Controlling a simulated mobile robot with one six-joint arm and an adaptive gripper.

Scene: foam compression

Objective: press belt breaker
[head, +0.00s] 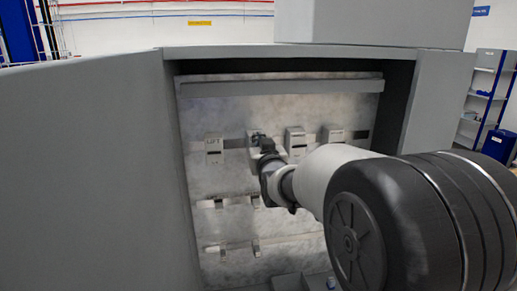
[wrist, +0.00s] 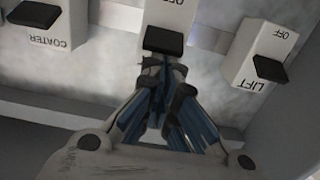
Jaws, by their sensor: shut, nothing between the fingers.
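The breaker between LIFT and COATER shows in the wrist view as a white box (wrist: 172,12) with a black switch (wrist: 163,40) and an OFF mark at the picture's top edge. My gripper hides its name label, so I cannot read whether it says belt. My gripper (wrist: 164,66) is shut and empty, its fingertips at or just below that switch; I cannot tell if they touch. In the head view my gripper (head: 259,138) is in front of the same breaker (head: 252,158), covering most of it.
The LIFT breaker (wrist: 262,48) and COATER breaker (wrist: 48,18) flank it closely; LIFT also shows in the head view (head: 214,150). Another breaker (head: 333,134) is farther right. The grey cabinet's open door (head: 90,170) stands at left. Lower rails (head: 232,247) carry small parts.

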